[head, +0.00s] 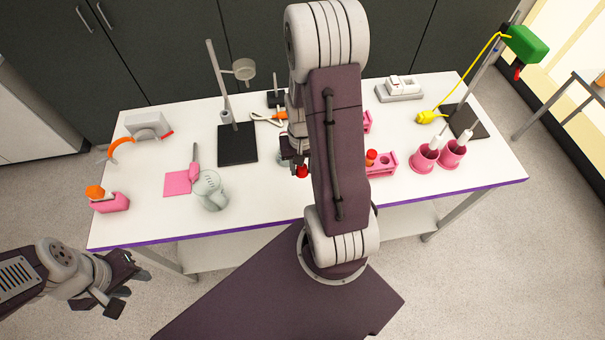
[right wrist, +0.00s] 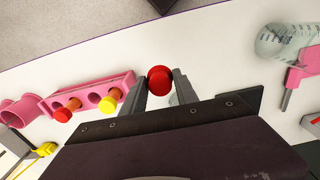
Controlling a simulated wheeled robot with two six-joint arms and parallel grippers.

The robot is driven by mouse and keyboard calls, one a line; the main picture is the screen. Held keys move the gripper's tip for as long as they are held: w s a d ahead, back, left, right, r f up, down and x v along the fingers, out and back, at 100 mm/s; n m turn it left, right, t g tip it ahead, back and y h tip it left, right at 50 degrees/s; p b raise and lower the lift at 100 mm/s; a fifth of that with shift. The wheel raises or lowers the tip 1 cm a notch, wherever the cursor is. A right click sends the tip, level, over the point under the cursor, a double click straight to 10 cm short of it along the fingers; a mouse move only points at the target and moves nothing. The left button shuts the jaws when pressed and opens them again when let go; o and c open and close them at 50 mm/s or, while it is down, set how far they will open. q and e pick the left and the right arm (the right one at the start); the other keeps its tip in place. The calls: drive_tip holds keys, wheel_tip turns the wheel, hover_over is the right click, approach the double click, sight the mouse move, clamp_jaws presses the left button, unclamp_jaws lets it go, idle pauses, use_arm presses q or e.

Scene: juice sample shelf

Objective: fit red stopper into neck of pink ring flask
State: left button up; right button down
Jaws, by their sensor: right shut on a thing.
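The red stopper (head: 302,171) is between the fingers of my right gripper (right wrist: 160,82), which is shut on it. In the right wrist view the round red stopper (right wrist: 159,79) shows at the fingertips. My left gripper (head: 130,290) is open and empty, off the table's front left.
A pink rack (head: 382,169) with colored stoppers stands right of my right arm. A clear graduated beaker (head: 210,192) and a pink mat (head: 175,186) are to the left. Pink pots (head: 424,158) are right. A black-based stand (head: 238,150) is behind. The front table edge (head: 250,230) is clear.

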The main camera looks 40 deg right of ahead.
drive_tip(key=w+d+r+p, duration=0.2)
drive_tip(key=w+r+p, duration=0.1)
drive_tip(key=w, duration=0.4)
drive_tip(key=w+d+r+p, duration=0.3)
drive_tip(key=w+r+p, duration=0.1)
drive_tip(key=w+p, duration=0.2)
drive_tip(key=shift+w+d+r, duration=0.15)
drive_tip(key=shift+w+r, duration=0.05)
drive_tip(key=shift+w, duration=0.6)
drive_tip(key=shift+f, duration=0.1)
wheel_tip(320, 180, down, 4)
drive_tip(key=b, duration=0.3)
drive_tip(key=shift+f, duration=0.2)
drive_tip(key=shift+f+b, duration=1.05)
drive_tip(key=shift+f, duration=0.3)
drive_tip(key=shift+s, duration=0.2)
